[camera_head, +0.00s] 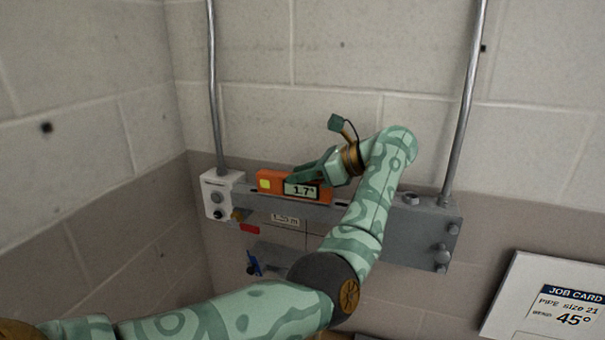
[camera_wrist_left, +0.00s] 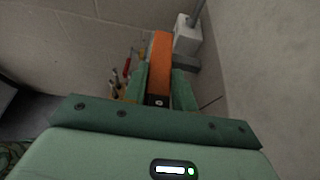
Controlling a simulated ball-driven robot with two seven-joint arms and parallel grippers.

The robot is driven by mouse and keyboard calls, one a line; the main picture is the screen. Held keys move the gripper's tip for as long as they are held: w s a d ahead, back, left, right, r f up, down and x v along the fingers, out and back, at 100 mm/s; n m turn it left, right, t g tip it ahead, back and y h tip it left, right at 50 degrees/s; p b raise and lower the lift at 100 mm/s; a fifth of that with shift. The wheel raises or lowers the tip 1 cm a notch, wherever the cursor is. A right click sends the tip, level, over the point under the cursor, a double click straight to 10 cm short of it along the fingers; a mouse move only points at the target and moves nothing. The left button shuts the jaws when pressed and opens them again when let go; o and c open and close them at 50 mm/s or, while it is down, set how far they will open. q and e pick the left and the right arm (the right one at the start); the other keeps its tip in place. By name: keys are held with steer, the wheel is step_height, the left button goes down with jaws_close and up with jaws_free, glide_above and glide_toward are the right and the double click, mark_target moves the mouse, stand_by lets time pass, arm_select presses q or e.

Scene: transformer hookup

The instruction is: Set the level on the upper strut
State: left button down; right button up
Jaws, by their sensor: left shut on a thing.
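The level (camera_head: 270,181) is an orange block with a yellow-green square and a display reading 1.7°. It lies along the top of the upper strut (camera_head: 345,205), close to its left end; whether it rests fully on the strut I cannot tell. My left gripper (camera_head: 303,179) is shut on the level from the right and covers part of it. In the left wrist view the orange level (camera_wrist_left: 160,55) sits between the green fingers (camera_wrist_left: 158,85). My right gripper is not in view.
A white box (camera_head: 219,195) with a conduit (camera_head: 213,80) stands at the strut's left end. A grey box (camera_head: 425,235) with another conduit (camera_head: 466,100) is at the right. A lower shelf (camera_head: 285,257) hangs below. A job card (camera_head: 562,305) reading 45° is at the lower right.

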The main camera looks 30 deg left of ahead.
arm_select(q)
steer(key=c, duration=1.1)
jaws_free()
steer(key=shift+o, duration=0.2)
steer(key=b+v, duration=0.1)
steer(key=v, duration=0.6)
steer(key=shift+d+r, duration=0.1)
steer(key=shift+d, duration=0.1)
